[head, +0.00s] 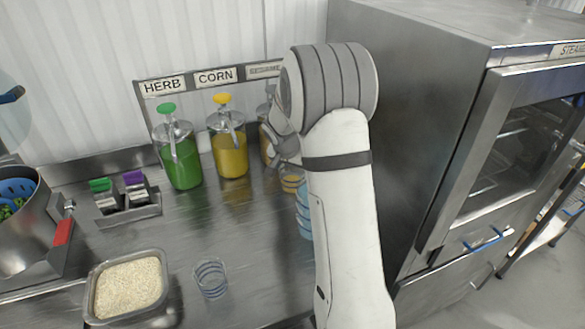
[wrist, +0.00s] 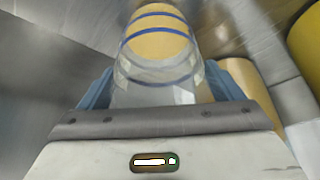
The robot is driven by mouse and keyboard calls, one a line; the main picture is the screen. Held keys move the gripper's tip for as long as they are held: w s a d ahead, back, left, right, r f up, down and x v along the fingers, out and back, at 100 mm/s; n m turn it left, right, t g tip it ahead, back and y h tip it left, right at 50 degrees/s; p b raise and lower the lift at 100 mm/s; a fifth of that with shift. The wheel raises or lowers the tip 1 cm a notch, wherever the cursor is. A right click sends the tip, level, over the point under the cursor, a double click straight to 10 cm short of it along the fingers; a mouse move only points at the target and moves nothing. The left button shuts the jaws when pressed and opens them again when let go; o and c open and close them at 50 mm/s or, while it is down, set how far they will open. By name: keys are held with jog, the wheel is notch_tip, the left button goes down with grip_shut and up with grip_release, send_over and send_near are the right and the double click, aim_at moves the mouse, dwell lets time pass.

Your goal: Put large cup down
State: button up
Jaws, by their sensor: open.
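The large cup (wrist: 160,65) is clear with blue rings and shows yellow-orange inside in the wrist view. My arm hides most of the gripper in the head view. Another clear cup (head: 210,279) with blue rings stands on the counter.
A rice tray (head: 88,300) is at the front left. The green herb dispenser (head: 183,163) and yellow corn dispenser (head: 230,155) stand at the back. A pot (head: 32,235) is at the left, and a steel steamer (head: 400,130) at the right.

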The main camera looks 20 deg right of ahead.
jog(key=shift+r, duration=0.1)
jog(key=shift+r+p, duration=0.2)
jog(key=shift+p, duration=0.15)
jog(key=shift+a+r+b, duration=0.15)
jog(key=shift+r+b, duration=0.05)
jog(key=shift+b, duration=0.35)
jog(key=s+a+b, duration=0.2)
jog(key=s+a, duration=0.2)
jog(key=s+a+b, duration=0.2)
jog(key=s+a, duration=0.2)
jog(key=shift+s+a+r, duration=0.2)
jog(key=shift+s+a, duration=0.1)
jog(key=shift+s, duration=0.1)
